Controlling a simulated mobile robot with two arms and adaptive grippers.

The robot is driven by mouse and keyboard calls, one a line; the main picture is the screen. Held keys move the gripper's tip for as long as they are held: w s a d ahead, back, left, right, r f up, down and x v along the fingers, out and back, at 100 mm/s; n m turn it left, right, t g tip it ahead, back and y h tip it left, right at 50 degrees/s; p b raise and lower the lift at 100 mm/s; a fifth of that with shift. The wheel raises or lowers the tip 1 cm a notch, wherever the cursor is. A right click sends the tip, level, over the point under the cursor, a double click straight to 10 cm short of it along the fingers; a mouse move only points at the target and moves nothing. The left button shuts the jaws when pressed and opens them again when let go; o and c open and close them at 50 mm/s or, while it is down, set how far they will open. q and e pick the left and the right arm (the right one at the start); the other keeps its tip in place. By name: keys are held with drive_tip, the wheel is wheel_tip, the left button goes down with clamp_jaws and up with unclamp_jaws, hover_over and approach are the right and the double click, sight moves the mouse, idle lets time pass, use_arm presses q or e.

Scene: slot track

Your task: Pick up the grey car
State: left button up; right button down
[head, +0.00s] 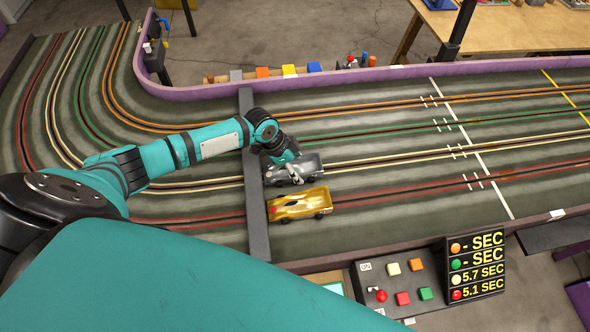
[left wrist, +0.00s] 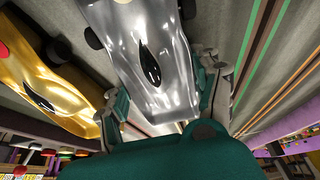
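The grey car (head: 306,168) sits on the pale-slotted lane of the track, beside the dark crossbar. My left gripper (head: 293,172) is low over the car's left part and hides some of it. In the left wrist view the silver grey car (left wrist: 146,55) lies between the two spread fingers (left wrist: 160,95), one along each side of its body. I cannot tell whether the fingers touch it. My right gripper is not in view.
A gold car (head: 300,204) stands close in front on the red lane; it also shows in the left wrist view (left wrist: 42,85). A dark crossbar (head: 254,180) spans the track. A button panel (head: 403,285) and timing board (head: 476,268) stand at the front. The track to the right is clear.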

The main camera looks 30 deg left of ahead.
use_arm(q)
drive_tip(key=c, duration=0.7)
drive_tip(key=shift+r, duration=0.1)
